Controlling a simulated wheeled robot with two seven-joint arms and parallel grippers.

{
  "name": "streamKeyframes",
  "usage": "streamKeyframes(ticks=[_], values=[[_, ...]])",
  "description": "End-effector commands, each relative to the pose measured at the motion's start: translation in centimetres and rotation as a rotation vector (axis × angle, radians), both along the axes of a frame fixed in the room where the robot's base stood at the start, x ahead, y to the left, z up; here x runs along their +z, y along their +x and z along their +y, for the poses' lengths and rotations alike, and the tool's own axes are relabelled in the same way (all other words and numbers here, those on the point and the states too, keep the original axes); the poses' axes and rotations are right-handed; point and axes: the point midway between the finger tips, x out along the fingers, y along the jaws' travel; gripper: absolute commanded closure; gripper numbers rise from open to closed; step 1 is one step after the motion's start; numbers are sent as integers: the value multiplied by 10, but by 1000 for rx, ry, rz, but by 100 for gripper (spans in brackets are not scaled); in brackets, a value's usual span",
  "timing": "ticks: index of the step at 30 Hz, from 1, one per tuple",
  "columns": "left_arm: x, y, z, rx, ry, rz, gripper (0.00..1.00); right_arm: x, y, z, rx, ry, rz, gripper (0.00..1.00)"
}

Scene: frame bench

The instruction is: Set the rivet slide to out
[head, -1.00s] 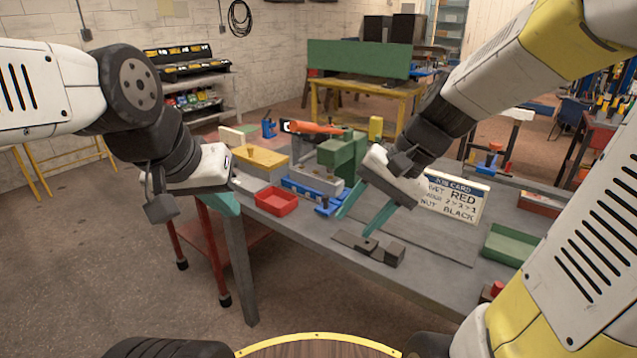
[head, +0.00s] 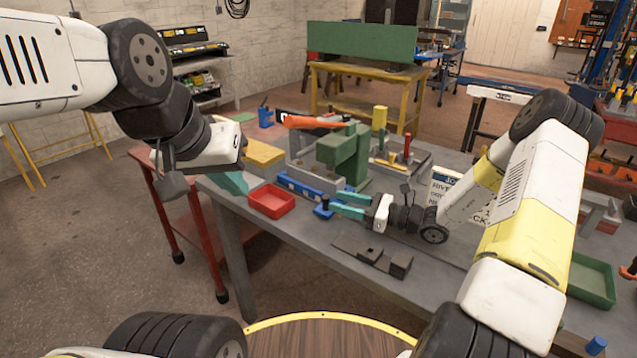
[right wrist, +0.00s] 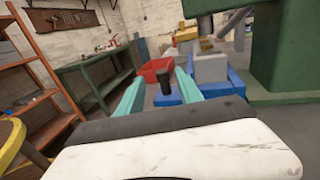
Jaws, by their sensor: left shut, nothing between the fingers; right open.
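The rivet slide appears as a blue block (head: 322,212) with an upright dark knob (head: 325,202), at the front end of a blue rail (head: 300,188) beside the green press (head: 343,152). My right gripper (head: 335,203) lies low and level, its teal fingers open and pointing left at the knob. In the right wrist view the dark knob (right wrist: 166,80) stands between the open fingertips (right wrist: 158,80), with no visible contact. The blue block (right wrist: 168,98) shows under it. My left gripper (head: 232,183) is shut and empty over the table's left end; its fingertips are partly hidden.
A red tray (head: 271,201) sits left of the slide. My right arm partly covers the job card (head: 446,183). A green tray (head: 592,280) is at the right.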

Motion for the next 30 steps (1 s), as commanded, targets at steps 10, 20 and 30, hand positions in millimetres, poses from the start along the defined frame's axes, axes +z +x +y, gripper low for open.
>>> streamKeyframes(ticks=[10, 20, 30], values=[[0, 0, 0, 0, 0, 0, 100, 2, 14, 44, 10, -5, -5, 57], [0, 0, 0, 0, 0, 0, 100, 2, 26, 73, 8, -7, -7, 57], [0, 0, 0, 0, 0, 0, 100, 2, 26, 74, 8, -7, -7, 75]])
